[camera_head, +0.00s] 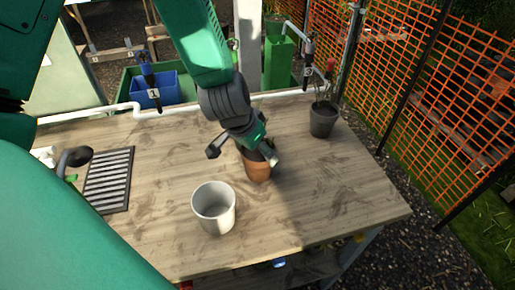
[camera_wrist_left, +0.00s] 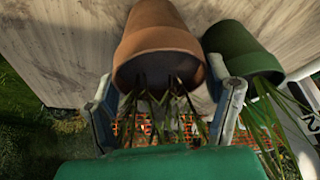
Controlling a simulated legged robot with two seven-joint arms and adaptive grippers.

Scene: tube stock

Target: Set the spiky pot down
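A terracotta pot (camera_head: 258,171) stands upright on the workbench (camera_head: 330,200), partly covered by my left gripper (camera_head: 243,155). In the left wrist view the terracotta pot (camera_wrist_left: 160,45) shows thin, spiky leaves coming from its mouth. My left gripper is over the pot, with its fingers spread on either side of the rim. The fingers look wider apart than the pot; contact is hard to tell. A dark pot (camera_head: 322,120) with a thin plant stands further back right; a dark green pot (camera_wrist_left: 240,50) with long leaves shows beside the terracotta one in the wrist view. My right gripper is out of view.
An empty pale pot (camera_head: 214,210) stands near the front edge. A black slatted tray (camera_head: 108,180) lies at the left. A white pipe (camera_head: 90,115) runs along the back, with a blue bin (camera_head: 155,90) behind. The right front of the bench is clear.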

